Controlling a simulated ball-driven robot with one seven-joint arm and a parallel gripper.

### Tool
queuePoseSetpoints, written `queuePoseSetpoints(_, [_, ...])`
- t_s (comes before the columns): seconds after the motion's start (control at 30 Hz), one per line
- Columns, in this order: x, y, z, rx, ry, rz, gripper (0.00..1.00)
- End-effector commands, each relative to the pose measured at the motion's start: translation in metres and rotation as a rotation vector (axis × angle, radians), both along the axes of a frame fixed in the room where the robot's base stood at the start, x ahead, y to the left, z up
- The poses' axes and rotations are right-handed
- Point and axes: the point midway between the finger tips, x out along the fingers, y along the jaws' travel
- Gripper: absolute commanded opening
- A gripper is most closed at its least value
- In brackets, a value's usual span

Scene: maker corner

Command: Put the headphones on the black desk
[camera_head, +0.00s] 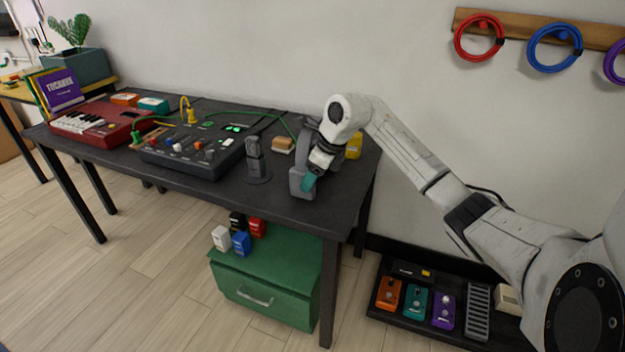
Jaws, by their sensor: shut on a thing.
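The black desk (325,208) stands against the wall, with its right end below my arm. The grey headphones (297,184), with a teal part showing, are at the right end of the desk top, upright. My gripper (314,171) comes in from the right and is shut on the headphones. My gripper and wrist hide part of them. I cannot tell whether the headphones touch the desk top or are held just above it.
On the desk, a dark stand (256,160), a mixer (190,150), a tan block (283,144) and a yellow object (354,146) are near the headphones. A red keyboard (95,122) is farther left. The front right corner is clear. A green cabinet (268,277) stands below.

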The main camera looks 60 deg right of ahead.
Motion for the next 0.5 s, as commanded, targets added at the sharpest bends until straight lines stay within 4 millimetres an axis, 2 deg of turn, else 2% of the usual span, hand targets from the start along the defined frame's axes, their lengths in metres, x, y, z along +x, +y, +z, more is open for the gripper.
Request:
queuePoseSetpoints(0.07, [0.0002, 0.0002, -0.0071, 0.001, -0.003, -0.001, 0.14])
queuePoseSetpoints(0.43, [-0.0001, -0.0001, -0.0112, -0.001, -0.001, 0.001, 0.14])
queuePoseSetpoints(0.47, [-0.0002, 0.0001, -0.0106, -0.001, -0.001, 0.001, 0.56])
queuePoseSetpoints(0.5, [-0.0002, 0.0001, -0.0103, -0.001, -0.001, 0.001, 0.60])
